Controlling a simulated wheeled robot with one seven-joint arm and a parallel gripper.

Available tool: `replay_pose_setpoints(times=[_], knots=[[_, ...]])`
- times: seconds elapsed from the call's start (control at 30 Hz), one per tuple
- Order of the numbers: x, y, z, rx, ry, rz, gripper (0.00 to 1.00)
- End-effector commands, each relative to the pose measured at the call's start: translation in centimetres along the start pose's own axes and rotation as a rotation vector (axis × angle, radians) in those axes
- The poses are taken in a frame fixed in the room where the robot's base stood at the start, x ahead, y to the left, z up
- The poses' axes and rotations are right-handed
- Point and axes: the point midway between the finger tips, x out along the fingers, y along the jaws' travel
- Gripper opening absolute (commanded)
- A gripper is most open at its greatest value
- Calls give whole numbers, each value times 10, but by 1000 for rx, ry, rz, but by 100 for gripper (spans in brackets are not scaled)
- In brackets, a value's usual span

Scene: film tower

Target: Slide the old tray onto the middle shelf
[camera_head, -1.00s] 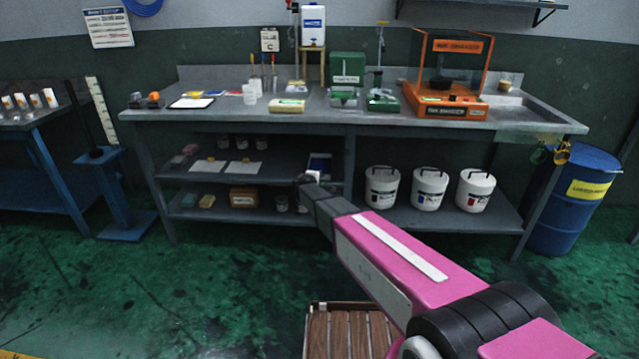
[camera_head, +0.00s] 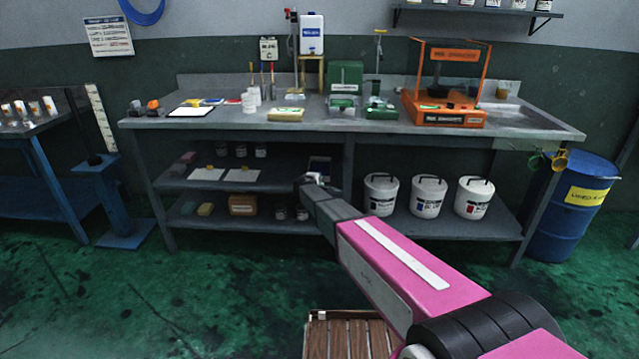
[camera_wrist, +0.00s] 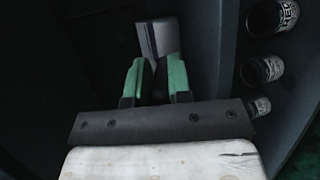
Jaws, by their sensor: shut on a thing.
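My gripper (camera_wrist: 157,70) shows two green fingers in the wrist view, closed on a flat grey piece (camera_wrist: 160,38) that reaches out beyond the fingertips. It looks like the old tray, but most of it is hidden. In the head view my gripper (camera_head: 314,181) is at the front of the bench's open lower part, left of the middle leg. A dark panel with a pale edge (camera_head: 320,166) shows just above and behind it; I cannot tell whether it is the held piece. The middle shelf (camera_head: 277,178) lies to the left of the gripper, with white sheets on it.
Several jars stand at the shelf's back; some dark-lidded jars (camera_wrist: 262,70) are close on the right in the wrist view. A wooden box (camera_head: 242,205) and jars are on the bottom shelf. White buckets (camera_head: 381,194) stand right of the arm. The bench top (camera_head: 230,122) is above.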

Motion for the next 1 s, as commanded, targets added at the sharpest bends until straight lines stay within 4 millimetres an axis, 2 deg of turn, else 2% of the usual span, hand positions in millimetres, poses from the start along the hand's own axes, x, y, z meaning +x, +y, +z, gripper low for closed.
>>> replay_pose_setpoints(times=[0.4,0.43,0.5,0.83,1.0], knots=[[0,0,0,0,0,1,0],[0,0,0,0,0,1,25],[0,0,0,0,0,1,48],[-1,0,0,0,0,0,49],[-12,0,1,0,0,0,49]])
